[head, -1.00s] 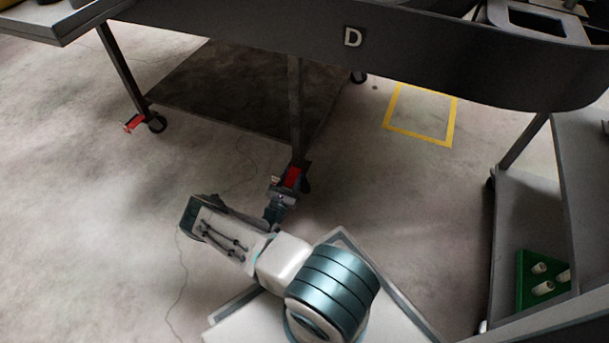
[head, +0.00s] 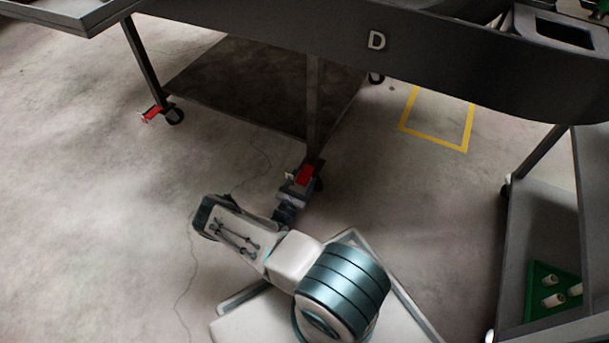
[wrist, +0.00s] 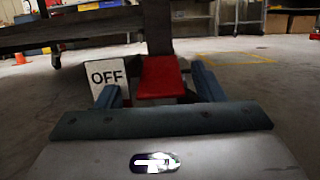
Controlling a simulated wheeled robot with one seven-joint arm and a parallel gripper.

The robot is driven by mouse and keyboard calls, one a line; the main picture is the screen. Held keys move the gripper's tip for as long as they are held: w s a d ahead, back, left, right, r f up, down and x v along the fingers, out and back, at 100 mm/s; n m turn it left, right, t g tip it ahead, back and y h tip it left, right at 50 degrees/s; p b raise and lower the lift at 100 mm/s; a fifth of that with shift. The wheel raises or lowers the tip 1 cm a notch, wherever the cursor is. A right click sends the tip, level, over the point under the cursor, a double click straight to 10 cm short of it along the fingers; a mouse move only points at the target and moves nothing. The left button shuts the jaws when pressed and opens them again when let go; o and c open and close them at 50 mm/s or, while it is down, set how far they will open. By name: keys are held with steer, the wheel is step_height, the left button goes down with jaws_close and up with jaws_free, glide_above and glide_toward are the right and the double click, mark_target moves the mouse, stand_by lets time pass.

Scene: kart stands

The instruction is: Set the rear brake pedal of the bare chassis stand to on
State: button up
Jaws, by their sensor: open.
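A dark stand marked D (head: 440,75) with legs on castors fills the top of the head view; I cannot tell if it is the bare chassis stand. A red brake pedal (head: 306,174) is at the foot of its near leg, and another red pedal (head: 152,114) is at the left leg. My gripper (head: 290,198) is low at the near pedal. In the wrist view the open fingers (wrist: 160,88) stand either side of the red pedal (wrist: 160,76), with nothing gripped. A white OFF plate (wrist: 107,76) shows left of the pedal. Contact cannot be told.
A dark lower shelf (head: 255,85) spans the stand's legs. A grey cart (head: 535,215) with a green triangular rack (head: 552,290) stands at the right. A yellow floor outline (head: 436,140) lies behind. The floor at the left is clear.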

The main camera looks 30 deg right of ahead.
steer(key=p+v, duration=0.2)
steer(key=v, duration=1)
steer(key=shift+w, duration=0.1)
